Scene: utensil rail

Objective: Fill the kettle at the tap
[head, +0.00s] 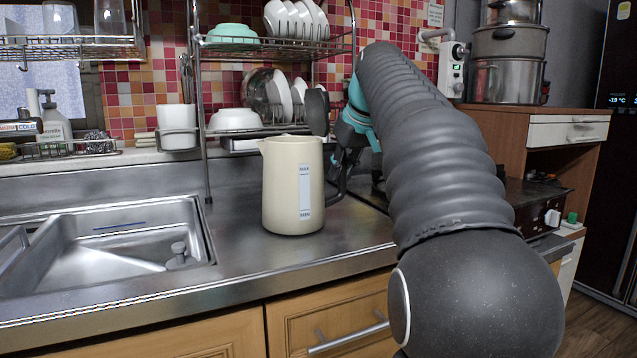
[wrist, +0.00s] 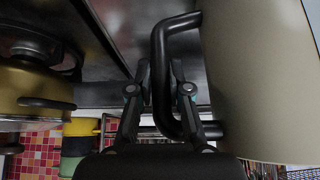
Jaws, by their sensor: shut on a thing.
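The cream kettle (head: 279,190) stands upright over the steel counter, right of the sink (head: 110,245). I cannot tell whether its base touches the counter. Its spout points left and a pale blue level strip marks its side. In the wrist view, the kettle's pale body (wrist: 262,80) fills the right side, and its black handle (wrist: 163,45) runs between the fingers. My gripper (wrist: 161,82) is shut on the handle. In the head view, my gripper (head: 340,168) is at the kettle's right side, partly hidden. No tap shows in either view.
A wire dish rack (head: 275,48) with bowls and plates stands behind the kettle. A white cup (head: 177,125) hangs at the rack's left. A brass-coloured pot (wrist: 35,90) is left of my gripper in the wrist view. The counter between sink and kettle is clear.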

